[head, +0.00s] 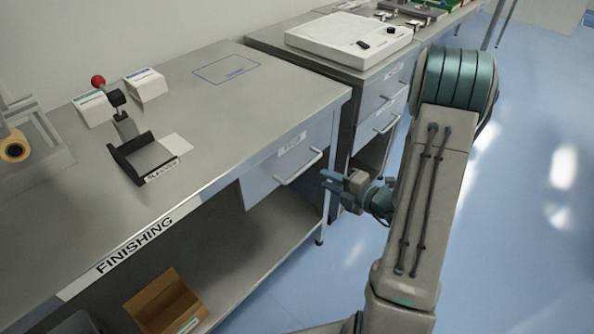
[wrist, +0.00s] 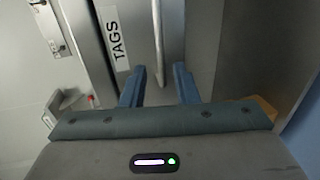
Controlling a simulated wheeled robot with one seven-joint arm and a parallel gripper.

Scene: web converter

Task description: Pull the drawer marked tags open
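The tags drawer (head: 262,182) is a grey-blue front under the right end of the finishing bench, and it looks shut. Its white label (head: 292,143) is too small to read in the head view, but the label reads TAGS in the wrist view (wrist: 118,42). A pale bar handle (head: 298,168) crosses the drawer front; it also shows in the wrist view (wrist: 157,38). My gripper (head: 324,180) is just in front of the drawer, near the handle's right end. Its two blue fingers (wrist: 158,72) are apart, with the handle lined up with the gap between them. Contact cannot be told.
The steel bench (head: 235,100) carries a small lever tool (head: 122,115), white boxes (head: 146,84) and a black tray (head: 140,165). A cardboard box (head: 165,303) sits on the lower shelf. A second drawer unit (head: 375,125) stands behind. The blue floor (head: 530,220) on the right is clear.

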